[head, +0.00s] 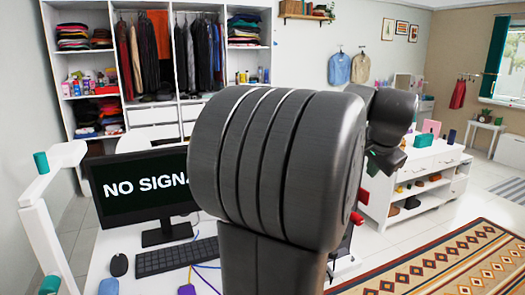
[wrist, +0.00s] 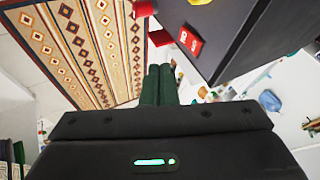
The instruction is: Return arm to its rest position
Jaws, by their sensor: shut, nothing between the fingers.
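My gripper (wrist: 157,70) shows in the wrist view with its two dark green fingers together and nothing between them. It points down over the floor, beside the patterned rug. In the head view my arm is large in the foreground, folded up in the middle of the picture. Its far end is at the right of this, and most of the gripper is hidden there behind my own links.
A white desk (head: 115,245) with a monitor (head: 140,195) and keyboard (head: 176,256) stands at left, near my arm. The open wardrobe (head: 102,55) is behind. A low white shelf unit (head: 440,163) and a rug (head: 440,262) are at right. A dark grey object (wrist: 232,40) is close in the wrist view.

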